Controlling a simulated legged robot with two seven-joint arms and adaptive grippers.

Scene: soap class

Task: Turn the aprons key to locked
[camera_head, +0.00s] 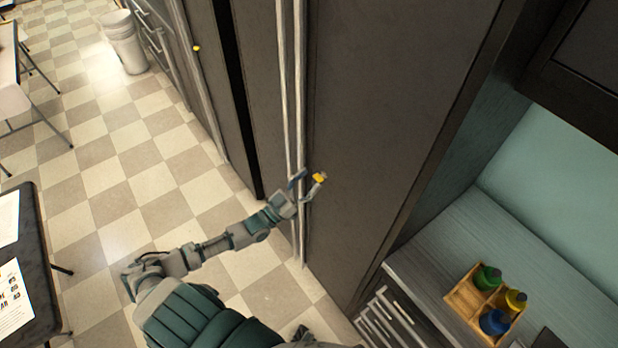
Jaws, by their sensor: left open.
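A small yellow key (320,177) sits on the dark door of a tall cabinet (375,120), just right of its long vertical handles (299,80). My left gripper (305,182) is open at the handles, with its fingertips close by the key. One finger lies to the left of the key, and the other reaches up to just below it. I cannot tell whether either finger touches the key. The key's exact angle is too small to read. My right gripper is not in view.
Another yellow key (196,48) shows on a cabinet farther left. A wooden tray (462,298) with green, yellow and blue bottles stands on the counter (450,240) at right. A black table (35,255) with papers is at left. The checkered floor between is clear.

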